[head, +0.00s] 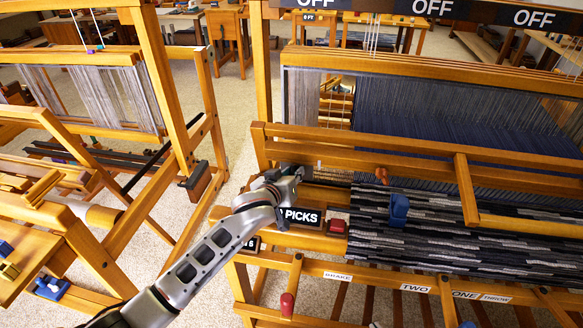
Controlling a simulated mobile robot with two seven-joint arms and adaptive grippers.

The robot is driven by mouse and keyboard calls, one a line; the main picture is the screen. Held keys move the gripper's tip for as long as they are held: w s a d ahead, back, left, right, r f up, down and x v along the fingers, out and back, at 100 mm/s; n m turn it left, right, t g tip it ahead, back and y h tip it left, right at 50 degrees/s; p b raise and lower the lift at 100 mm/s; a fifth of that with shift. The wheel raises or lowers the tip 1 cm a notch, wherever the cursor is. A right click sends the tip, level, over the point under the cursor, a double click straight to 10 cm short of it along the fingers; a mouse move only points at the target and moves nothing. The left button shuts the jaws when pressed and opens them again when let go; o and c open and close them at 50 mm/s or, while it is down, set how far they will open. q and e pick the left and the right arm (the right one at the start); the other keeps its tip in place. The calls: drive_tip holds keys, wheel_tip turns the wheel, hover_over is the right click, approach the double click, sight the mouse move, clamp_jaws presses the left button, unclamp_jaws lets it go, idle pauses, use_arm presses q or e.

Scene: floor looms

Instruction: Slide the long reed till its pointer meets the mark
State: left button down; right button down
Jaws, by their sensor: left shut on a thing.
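The long reed (338,178) shows as a thin, fine-toothed strip low in the wooden beater frame of the right loom, partly hidden by the frame's bars. My left gripper (287,179) is at the strip's left end, shut on what appears to be that end; the jaws hide the grip itself. A small pale upright piece (319,165) stands just right of the gripper and may be the pointer. A red-brown piece (382,175) sits further right, above the cloth; I cannot tell whether it is the mark. My right gripper is out of view.
Striped cloth (450,240) with a blue clamp (398,209) lies right of the gripper. A black PICKS label (302,217) and a dark red block (336,227) sit close below it. Another loom (90,95) stands left, across a strip of bare floor (232,130).

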use_arm(q)
drive_tip(key=shift+r, duration=0.2)
drive_tip(key=c, duration=2)
unclamp_jaws()
drive_tip(key=shift+o, duration=0.9)
drive_tip(key=shift+f, duration=0.1)
drive_tip(key=shift+s+a, duration=0.1)
drive_tip(key=shift+s, duration=0.15)
drive_tip(key=v, duration=1.1)
drive_tip(key=shift+s+a, duration=0.1)
drive_tip(key=shift+s, duration=0.1)
